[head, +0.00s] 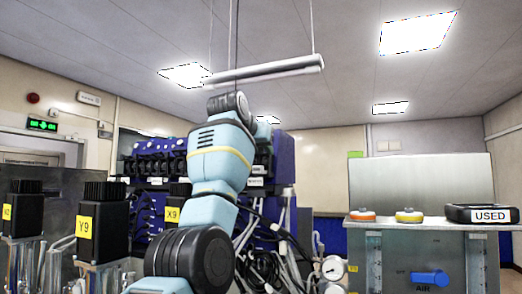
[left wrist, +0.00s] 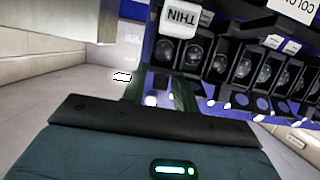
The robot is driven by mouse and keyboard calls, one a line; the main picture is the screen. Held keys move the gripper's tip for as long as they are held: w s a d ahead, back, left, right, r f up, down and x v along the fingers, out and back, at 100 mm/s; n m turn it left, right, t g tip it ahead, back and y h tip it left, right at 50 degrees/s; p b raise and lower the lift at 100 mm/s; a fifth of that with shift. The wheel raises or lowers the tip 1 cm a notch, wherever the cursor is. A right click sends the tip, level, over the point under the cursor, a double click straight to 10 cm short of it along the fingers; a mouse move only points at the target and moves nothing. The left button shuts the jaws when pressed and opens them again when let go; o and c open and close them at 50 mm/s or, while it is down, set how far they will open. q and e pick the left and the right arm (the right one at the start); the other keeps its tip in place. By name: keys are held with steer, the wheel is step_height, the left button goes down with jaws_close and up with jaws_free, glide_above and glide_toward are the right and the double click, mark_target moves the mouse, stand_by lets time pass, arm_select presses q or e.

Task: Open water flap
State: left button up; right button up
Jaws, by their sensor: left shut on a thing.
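My left arm rises through the middle of the head view, and its jaws are hidden there. In the left wrist view my left gripper (left wrist: 160,85) shows its two dark green fingers past a black bar. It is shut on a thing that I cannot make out. A blue handle (head: 430,278) marked AIR is on the metal front panel (head: 400,262) at the right of the head view. I cannot make out a flap marked water. My right gripper is not in view.
Black units with yellow labels, one Y9 (head: 86,228), stand at left. A blue pump rack (head: 150,155) is behind my arm; black pump heads (left wrist: 241,68) show in the left wrist view. A lamp tube (head: 265,72) hangs overhead.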

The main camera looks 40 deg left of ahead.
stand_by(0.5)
arm_select(q)
steer(key=o, duration=0.7)
steer(key=shift+c, duration=0.2)
steer(key=v, duration=0.7)
steer(key=shift+s+r, duration=0.25)
steer(key=shift+s, duration=0.1)
steer(key=shift+d, duration=0.1)
steer(key=shift+f, duration=0.1)
